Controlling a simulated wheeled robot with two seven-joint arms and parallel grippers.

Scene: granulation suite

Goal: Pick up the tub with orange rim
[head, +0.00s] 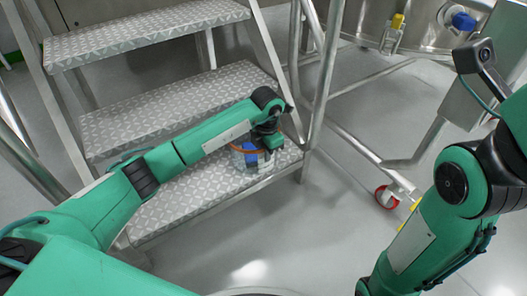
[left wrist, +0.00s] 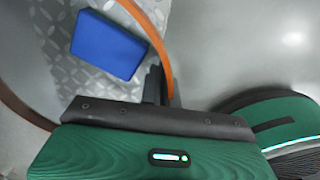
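The clear tub with an orange rim (head: 238,149) is at the right end of the lowest visible step, with a blue block (head: 250,155) inside. I cannot tell whether its base touches the step. My left gripper (head: 266,148) is at the tub's right side. In the left wrist view, its dark fingers (left wrist: 164,88) are close together, one on each side of the orange rim (left wrist: 156,45), and look shut on the tub wall. The blue block (left wrist: 108,45) shows inside. My right gripper is out of view; only its arm shows.
Metal steps (head: 150,113) with patterned treads rise at the left and back. A steel handrail (head: 326,70) stands just right of the tub. A frame on a red caster (head: 386,197) stands farther right. The grey floor (head: 310,230) in front is clear.

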